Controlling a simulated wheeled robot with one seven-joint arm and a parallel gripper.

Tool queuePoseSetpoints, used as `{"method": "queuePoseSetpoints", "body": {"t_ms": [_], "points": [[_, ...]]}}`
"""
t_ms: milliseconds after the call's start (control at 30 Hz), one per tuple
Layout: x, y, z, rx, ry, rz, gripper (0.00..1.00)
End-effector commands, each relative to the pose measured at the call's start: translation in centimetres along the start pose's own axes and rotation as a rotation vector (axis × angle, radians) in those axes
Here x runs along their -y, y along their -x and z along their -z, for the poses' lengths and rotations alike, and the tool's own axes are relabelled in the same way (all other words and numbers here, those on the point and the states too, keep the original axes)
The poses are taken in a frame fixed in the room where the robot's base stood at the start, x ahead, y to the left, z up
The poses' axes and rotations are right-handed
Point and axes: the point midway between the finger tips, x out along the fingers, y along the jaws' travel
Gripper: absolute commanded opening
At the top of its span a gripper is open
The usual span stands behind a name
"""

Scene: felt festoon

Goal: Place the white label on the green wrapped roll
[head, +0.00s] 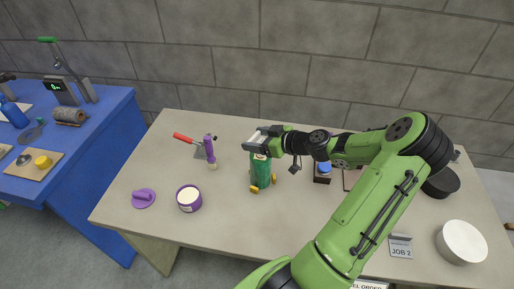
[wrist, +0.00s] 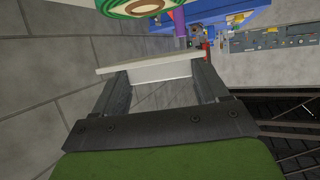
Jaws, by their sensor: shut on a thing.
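My gripper (wrist: 158,82) is shut on the white label (wrist: 150,68), a thin flat piece held between the two fingertips. In the head view the label (head: 258,138) shows as a small pale patch at my gripper (head: 257,143). In the wrist view the roll's round end (wrist: 150,6), with green and brown rings, shows at the top edge, just beyond the label. I cannot tell whether label and roll touch. My gripper hides part of the roll's top.
A purple bottle (head: 210,150) and a red-handled scraper (head: 184,138) lie left of the roll. A purple tub (head: 189,198) and purple tool (head: 143,197) are nearer the front left. A blue-topped block (head: 323,171) is right, a white bowl (head: 462,242) far right.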

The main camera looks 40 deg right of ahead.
Motion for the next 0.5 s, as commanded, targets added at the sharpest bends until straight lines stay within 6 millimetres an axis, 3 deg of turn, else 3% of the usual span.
{"method": "queuePoseSetpoints", "body": {"t_ms": [167,367,400,500], "points": [[0.1,-1.3,-3.1,-0.001,-0.003,0.003,0.42],[0.1,-1.4,-3.4,0.001,0.001,0.001,0.42],[0.1,-1.4,-3.4,0.002,0.001,0.001,0.75],[0.1,-1.4,-3.4,0.002,0.001,0.001,0.91]]}}
